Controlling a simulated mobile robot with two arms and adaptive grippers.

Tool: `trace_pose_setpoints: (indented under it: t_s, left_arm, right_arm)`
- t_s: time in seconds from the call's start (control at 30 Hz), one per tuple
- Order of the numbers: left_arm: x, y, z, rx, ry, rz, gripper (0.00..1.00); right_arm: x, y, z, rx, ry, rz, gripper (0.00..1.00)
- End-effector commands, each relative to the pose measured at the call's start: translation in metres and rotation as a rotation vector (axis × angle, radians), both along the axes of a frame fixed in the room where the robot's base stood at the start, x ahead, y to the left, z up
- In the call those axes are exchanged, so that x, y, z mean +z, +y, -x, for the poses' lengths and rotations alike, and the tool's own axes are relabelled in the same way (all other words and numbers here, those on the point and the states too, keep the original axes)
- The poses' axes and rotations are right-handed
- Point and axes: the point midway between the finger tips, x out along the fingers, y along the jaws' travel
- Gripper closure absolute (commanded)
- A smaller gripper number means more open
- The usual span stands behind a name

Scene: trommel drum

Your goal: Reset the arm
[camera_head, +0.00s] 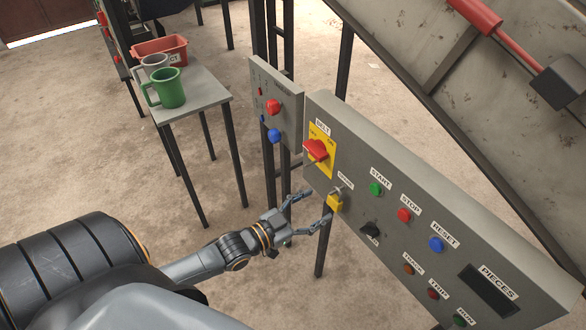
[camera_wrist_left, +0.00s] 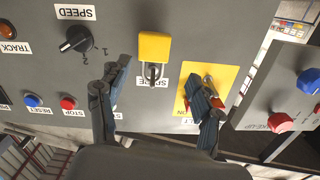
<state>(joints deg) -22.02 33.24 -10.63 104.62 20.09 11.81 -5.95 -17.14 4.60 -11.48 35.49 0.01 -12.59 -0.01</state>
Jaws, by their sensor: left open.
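My left arm comes in from the left in the head view. Its gripper (camera_head: 312,207) is open and empty in front of the grey control panel (camera_head: 430,205), close to a yellow padlock (camera_head: 335,203). In the left wrist view, the gripper (camera_wrist_left: 158,75) has its fingers spread, with the padlock (camera_wrist_left: 154,46) between and beyond them. One finger covers part of the red switch on a yellow plate (camera_wrist_left: 187,101). I cannot tell whether a finger touches the panel. My right gripper is not in view.
The panel carries a red BELT switch (camera_head: 316,150), a green START button (camera_head: 376,189), a red STOP button (camera_head: 404,214) and a black knob (camera_head: 370,231). A smaller panel (camera_head: 287,118) stands behind. A side table (camera_head: 205,92) holds a green mug (camera_head: 169,88) and a red bin (camera_head: 172,47).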

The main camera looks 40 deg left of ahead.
Motion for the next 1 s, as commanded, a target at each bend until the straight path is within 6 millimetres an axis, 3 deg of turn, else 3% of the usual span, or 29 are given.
trace_pose_setpoints:
  t_s: [0.2, 0.37, 0.77, 0.87, 0.97, 1.0]
  left_arm:
    - [0.001, 0.014, 0.042, 0.0, 0.003, 0.0, 0.35]
    - [0.003, 0.021, 0.063, 0.0, 0.003, 0.001, 0.35]
    - [0.003, 0.025, 0.074, 0.001, 0.002, 0.0, 0.35]
    - [-0.011, 0.03, 0.074, 0.019, 0.03, -0.008, 0.35]
    - [-0.048, 0.042, 0.076, 0.06, 0.103, -0.03, 0.35]
    - [-0.069, 0.049, 0.078, 0.082, 0.144, -0.04, 0.35]
  right_arm:
    - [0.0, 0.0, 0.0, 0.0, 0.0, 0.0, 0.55]
    - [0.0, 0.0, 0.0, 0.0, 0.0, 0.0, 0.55]
    - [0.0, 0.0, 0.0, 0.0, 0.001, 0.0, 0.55]
    - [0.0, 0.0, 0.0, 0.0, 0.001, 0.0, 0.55]
    - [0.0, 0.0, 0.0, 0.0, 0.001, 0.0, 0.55]
    - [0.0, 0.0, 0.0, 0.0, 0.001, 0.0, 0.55]
